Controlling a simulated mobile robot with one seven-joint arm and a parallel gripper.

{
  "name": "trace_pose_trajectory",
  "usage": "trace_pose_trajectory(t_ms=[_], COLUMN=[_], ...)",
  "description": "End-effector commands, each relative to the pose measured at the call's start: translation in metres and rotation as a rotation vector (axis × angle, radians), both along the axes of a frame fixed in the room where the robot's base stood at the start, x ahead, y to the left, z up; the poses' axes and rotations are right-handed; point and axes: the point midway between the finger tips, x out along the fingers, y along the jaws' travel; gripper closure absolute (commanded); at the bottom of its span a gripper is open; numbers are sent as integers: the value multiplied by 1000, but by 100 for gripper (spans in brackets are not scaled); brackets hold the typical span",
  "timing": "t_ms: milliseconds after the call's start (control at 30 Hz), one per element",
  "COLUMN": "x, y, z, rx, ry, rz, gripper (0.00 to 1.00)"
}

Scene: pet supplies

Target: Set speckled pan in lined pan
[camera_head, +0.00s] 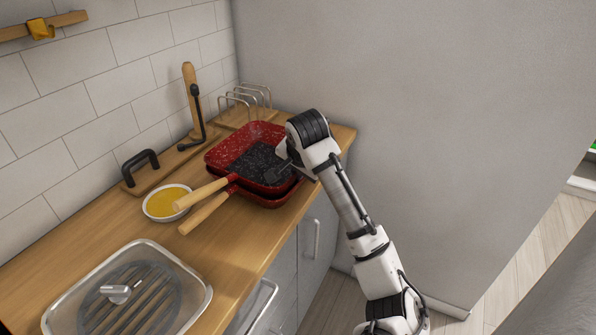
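A red square pan with a dark speckled inside, the speckled pan (255,160), is on the wooden counter near the far corner. A second red pan (268,201) is directly under it. Only its lower rim and side show, so its inside is hidden and I cannot see lines on it. The two wooden handles point to the lower left, one just above the other. My gripper (286,163) is at the right part of the speckled pan, by its rim. The fingers are small and partly hidden by my wrist, so their grip is unclear. I cannot tell whether the upper pan rests fully in the lower one.
A white bowl with yellow contents (167,203) stands left of the handles. A metal tray with a dark ribbed plate (196,289) is at the near left. A wire rack (246,104) and a wooden holder (189,80) stand behind the pans. A wall closes the counter's far end.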

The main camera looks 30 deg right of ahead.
Motion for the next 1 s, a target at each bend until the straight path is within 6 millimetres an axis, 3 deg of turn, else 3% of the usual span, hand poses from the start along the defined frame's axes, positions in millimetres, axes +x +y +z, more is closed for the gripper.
trace_pose_trajectory(t_ms=[33, 333, 533, 833, 1000], x=[-2, -3, -3, -4, -11], y=[1, 2, 2, 1, 5], z=[-7, -9, -9, -10, 6], rx=[10, 11, 11, 12, 10], ry=[16, 17, 18, 23, 17], rz=[-1, 1, 0, -3, -1], gripper=[100, 100, 72, 71, 71])
